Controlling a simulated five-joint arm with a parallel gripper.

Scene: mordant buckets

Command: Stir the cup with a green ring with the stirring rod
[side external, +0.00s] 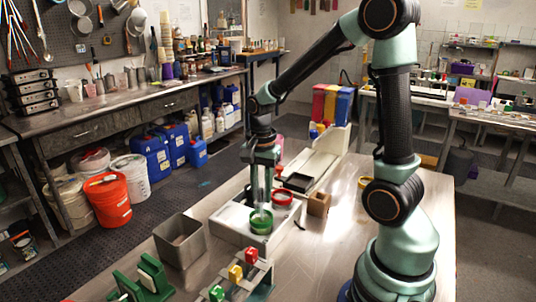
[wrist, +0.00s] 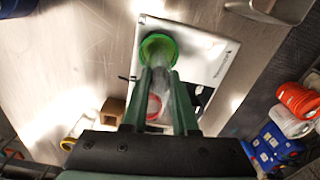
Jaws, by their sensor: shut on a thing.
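The cup with a green ring (side external: 261,222) stands on a white plate-like device (side external: 230,219) on the table. My gripper (side external: 261,198) is right above it, pointing down, shut on the pale stirring rod (side external: 261,211). The rod's lower end reaches down into the green ring's opening; its tip is hidden. In the wrist view the green ring (wrist: 146,42) lies just beyond my fingertips (wrist: 160,74), with the greyish rod between them. A cup with a red ring (side external: 283,197) stands close behind and to the right, partly hidden by my fingers in the wrist view (wrist: 153,106).
A square metal bin (side external: 180,240) stands left of the white device. A rack with green, yellow and red tags (side external: 236,272) is in front. A small brown box (side external: 319,204) and black tray (side external: 297,182) are to the right. Table space between the box and my base is clear.

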